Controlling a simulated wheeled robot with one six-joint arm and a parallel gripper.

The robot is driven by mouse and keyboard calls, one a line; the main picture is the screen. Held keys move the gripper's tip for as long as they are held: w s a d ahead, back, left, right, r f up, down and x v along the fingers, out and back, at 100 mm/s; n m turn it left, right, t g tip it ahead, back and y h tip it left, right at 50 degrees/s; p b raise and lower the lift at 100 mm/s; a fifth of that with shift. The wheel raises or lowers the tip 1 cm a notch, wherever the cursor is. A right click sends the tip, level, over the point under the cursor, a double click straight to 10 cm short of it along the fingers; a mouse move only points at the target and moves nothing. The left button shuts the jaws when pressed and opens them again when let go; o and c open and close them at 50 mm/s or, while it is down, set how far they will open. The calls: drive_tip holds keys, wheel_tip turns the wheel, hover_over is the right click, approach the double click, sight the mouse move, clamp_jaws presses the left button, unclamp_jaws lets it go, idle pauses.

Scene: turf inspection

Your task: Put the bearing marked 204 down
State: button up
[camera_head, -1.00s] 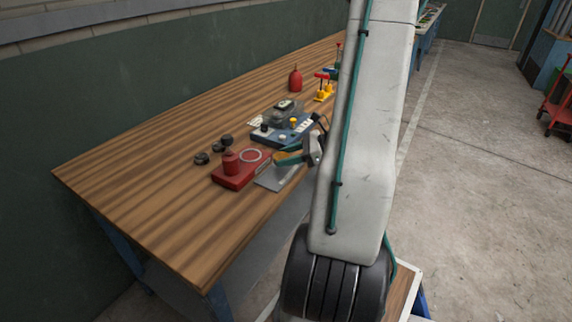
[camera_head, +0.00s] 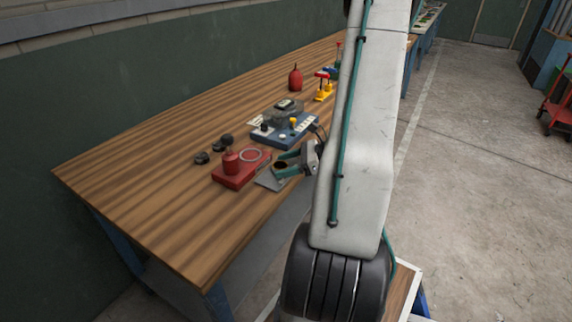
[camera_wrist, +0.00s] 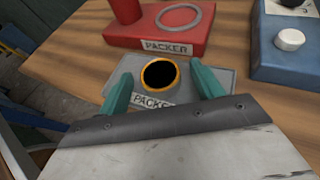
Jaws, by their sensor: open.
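The bearing (camera_wrist: 142,75), a ring with an orange-gold rim and a dark centre, lies on a grey plate (camera_wrist: 205,88) labelled PACKER in the wrist view. No number is legible on it. My gripper (camera_wrist: 159,88) is open, with one teal finger on each side of the bearing and a gap visible at both sides. In the head view my gripper (camera_head: 281,163) is over the grey plate (camera_head: 267,181) at the table's front edge, and the bearing shows small and dark between the fingers.
A blue device (camera_head: 284,131) with knobs is to the right. The wooden table's (camera_head: 150,200) near left is clear.

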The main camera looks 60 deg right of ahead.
drive_tip(key=shift+r, duration=0.15)
drive_tip(key=v, duration=1.2)
drive_tip(key=w+a+r+n+g, duration=0.25)
drive_tip(key=a+r+n, duration=0.2)
drive_tip(key=a, duration=0.35)
drive_tip(key=w+a+r+n+g, duration=0.2)
drive_tip(key=a+r+n+g, duration=0.15)
drive_tip(key=a+n, duration=0.35)
drive_tip(key=w+a+r+n+g, duration=0.2)
drive_tip(key=a+r+n+g, duration=0.15)
drive_tip(key=a, duration=0.55)
drive_tip(key=s+a+r+n+h, duration=0.5)
drive_tip(key=s+a+n+h, duration=0.2)
drive_tip(key=a+n, duration=0.6)
drive_tip(key=shift+s+n, duration=0.9)
drive_tip(key=shift+s, duration=0.2)
drive_tip(key=shift+r+g, duration=0.15)
drive_tip(key=shift+g, duration=0.1)
